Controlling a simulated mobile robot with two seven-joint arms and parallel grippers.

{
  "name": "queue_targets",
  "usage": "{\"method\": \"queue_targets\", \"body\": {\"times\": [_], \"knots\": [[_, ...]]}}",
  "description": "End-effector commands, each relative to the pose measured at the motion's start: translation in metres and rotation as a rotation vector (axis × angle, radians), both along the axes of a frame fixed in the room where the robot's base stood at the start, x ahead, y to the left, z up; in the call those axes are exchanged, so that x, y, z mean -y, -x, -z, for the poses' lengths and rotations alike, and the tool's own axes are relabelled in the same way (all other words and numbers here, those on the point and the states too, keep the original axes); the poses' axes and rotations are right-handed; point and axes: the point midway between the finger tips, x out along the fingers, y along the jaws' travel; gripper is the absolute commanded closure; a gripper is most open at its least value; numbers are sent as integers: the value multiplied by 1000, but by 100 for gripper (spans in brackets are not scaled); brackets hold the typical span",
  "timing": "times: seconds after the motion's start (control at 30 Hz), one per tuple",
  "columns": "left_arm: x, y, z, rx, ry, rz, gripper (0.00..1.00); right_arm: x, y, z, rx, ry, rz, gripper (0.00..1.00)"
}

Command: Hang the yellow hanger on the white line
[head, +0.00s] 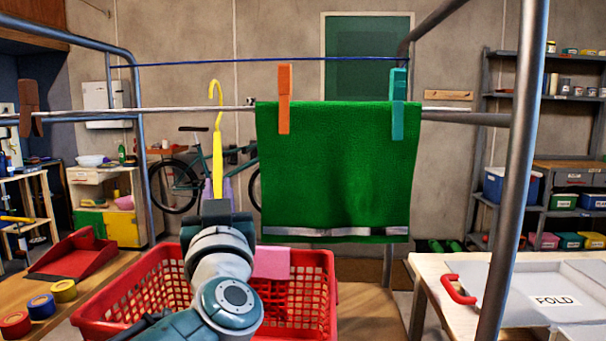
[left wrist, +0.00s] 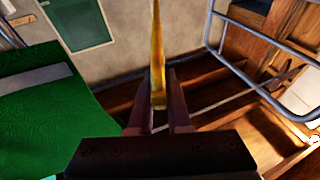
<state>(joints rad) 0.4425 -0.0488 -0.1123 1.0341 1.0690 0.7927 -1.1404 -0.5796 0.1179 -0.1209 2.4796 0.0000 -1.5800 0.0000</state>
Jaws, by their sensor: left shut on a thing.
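The yellow hanger (head: 217,165) stands upright and edge-on in my left gripper (head: 217,192), its hook (head: 214,88) at the top. The gripper is shut on its lower part, and the fingers show around it in the left wrist view (left wrist: 157,105), where the hanger (left wrist: 157,55) rises between them. The white line (head: 180,109) runs across the head view, left of the green towel. The hook's curved top appears higher than the line in the picture. I cannot tell whether they touch or which is nearer. My right gripper is out of view.
The green towel (head: 335,170) hangs right of the hanger, with an orange clothespin (head: 284,100) and a teal one (head: 398,105). A brown clothespin (head: 29,105) is at far left. A blue line (head: 250,61) runs higher. A red basket (head: 315,290) is below.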

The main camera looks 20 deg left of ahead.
Motion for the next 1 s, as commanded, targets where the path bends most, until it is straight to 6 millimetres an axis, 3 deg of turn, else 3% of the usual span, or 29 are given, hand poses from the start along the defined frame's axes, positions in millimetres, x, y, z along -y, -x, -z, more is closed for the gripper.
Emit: {"method": "queue_targets", "body": {"times": [0.27, 1.0], "knots": [[6, 25, -4, -2, 1, -1, 100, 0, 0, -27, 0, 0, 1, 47], [21, 88, -2, -1, 1, 0, 100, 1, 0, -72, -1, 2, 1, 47]]}}
